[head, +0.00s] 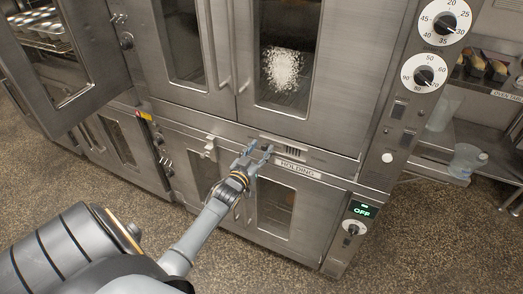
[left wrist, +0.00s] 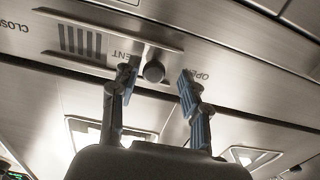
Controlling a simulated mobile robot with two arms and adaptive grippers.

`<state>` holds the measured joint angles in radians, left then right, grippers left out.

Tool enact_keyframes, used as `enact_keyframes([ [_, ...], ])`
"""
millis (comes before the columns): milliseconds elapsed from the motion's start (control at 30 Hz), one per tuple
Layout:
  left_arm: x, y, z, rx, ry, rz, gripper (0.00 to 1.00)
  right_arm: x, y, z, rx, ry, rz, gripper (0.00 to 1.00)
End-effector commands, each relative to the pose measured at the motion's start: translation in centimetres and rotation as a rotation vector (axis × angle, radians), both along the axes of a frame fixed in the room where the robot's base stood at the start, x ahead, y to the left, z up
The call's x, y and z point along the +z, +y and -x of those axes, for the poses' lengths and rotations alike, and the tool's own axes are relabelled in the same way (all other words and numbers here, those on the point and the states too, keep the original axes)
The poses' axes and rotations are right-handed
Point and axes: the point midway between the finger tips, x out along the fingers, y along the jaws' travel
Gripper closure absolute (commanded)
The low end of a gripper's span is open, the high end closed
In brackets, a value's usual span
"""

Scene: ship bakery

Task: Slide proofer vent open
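The proofer vent is a slotted strip (head: 291,150) on the steel band between the upper doors and the lower cabinet marked HOLDING. In the left wrist view its dark slots (left wrist: 80,41) show left of a round knob (left wrist: 154,71). Lettering reads CLOSE at the far left and OPEN, upside down, to the right of the knob. My left gripper (head: 260,149) is open at the band, left of the slots in the head view. Its fingers (left wrist: 157,77) stand on either side of the knob; whether they touch it I cannot tell. My right gripper is out of view.
An oven door (head: 88,60) stands open at upper left. A control column with dials (head: 424,76) and a display reading OFF (head: 363,209) is at right. A latch handle (head: 208,148) sits left of my gripper. The speckled floor (head: 420,245) is clear.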

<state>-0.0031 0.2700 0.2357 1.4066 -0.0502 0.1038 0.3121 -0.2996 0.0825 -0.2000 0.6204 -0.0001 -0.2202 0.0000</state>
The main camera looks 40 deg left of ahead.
Motion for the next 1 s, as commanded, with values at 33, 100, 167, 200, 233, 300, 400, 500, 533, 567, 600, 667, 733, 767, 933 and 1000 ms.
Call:
enact_keyframes([
  [33,0.0,-0.1,0.0,-0.001,0.000,0.000,0.54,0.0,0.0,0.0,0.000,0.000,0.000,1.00],
  [100,0.0,-0.1,0.0,-0.001,0.000,0.001,0.54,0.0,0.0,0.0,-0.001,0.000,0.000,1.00],
  [167,0.0,-0.1,0.0,-0.002,0.000,0.001,0.54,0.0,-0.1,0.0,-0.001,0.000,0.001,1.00],
  [200,0.0,-0.2,0.1,-0.002,0.000,0.001,0.54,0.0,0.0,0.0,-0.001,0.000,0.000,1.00],
  [233,-0.1,-0.2,0.3,-0.002,0.001,0.001,0.54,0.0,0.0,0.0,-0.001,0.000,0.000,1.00],
  [300,-0.1,-0.4,1.0,-0.002,0.001,0.001,0.54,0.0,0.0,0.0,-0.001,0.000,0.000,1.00],
  [400,-0.1,-0.7,2.6,-0.001,0.002,0.000,0.54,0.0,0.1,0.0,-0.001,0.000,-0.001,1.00],
  [500,-0.2,-1.2,4.7,-0.001,0.004,0.002,0.54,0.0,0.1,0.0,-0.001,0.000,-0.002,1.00],
  [533,-0.2,-1.3,5.3,-0.001,0.003,0.002,0.54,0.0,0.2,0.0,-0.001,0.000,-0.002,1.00],
  [567,-0.2,-1.5,6.0,-0.001,0.004,0.002,0.54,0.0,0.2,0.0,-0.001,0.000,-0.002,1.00],
  [600,-0.2,-1.6,6.8,0.000,0.003,0.002,0.54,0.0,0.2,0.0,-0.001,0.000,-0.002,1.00],
  [667,-0.2,-1.9,8.0,0.000,0.003,0.002,0.54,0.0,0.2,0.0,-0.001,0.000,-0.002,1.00],
  [733,-0.2,-2.2,9.2,0.000,0.001,0.002,0.54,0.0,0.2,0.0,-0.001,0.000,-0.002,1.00],
  [767,-0.1,-2.3,9.7,0.000,0.002,0.001,0.54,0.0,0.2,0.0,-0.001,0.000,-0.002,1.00],
  [933,-0.1,-2.6,11.4,0.001,0.001,0.001,0.54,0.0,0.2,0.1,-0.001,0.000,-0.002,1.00],
  [1000,-0.1,-2.7,11.7,0.001,0.001,0.001,0.54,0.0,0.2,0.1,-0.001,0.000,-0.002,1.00],
])
